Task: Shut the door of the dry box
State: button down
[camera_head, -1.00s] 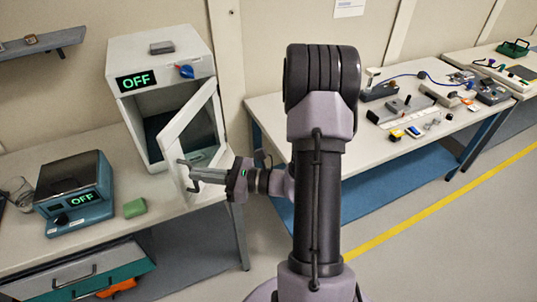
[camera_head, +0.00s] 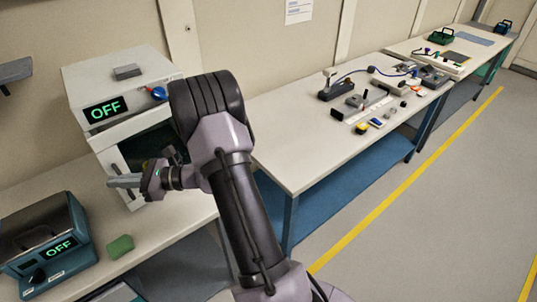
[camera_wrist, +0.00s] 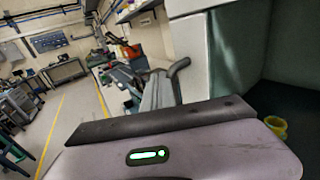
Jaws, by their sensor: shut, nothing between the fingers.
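The dry box (camera_head: 120,70) is a white cabinet on the left bench, with a green OFF display (camera_head: 103,110) and a blue knob. In the wrist view, a white panel edge (camera_wrist: 190,60) stands beyond my fingers (camera_wrist: 155,90).
A teal instrument (camera_head: 42,245) with an OFF display and a green block (camera_head: 120,246) are on the bench below the box. A yellow-green ring-shaped thing (camera_wrist: 276,127) shows at right in the wrist view. Another bench (camera_head: 290,130) stands right; floor beyond it is clear.

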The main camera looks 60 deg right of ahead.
jog(key=shift+w+d, duration=0.1)
jog(key=shift+w, duration=1)
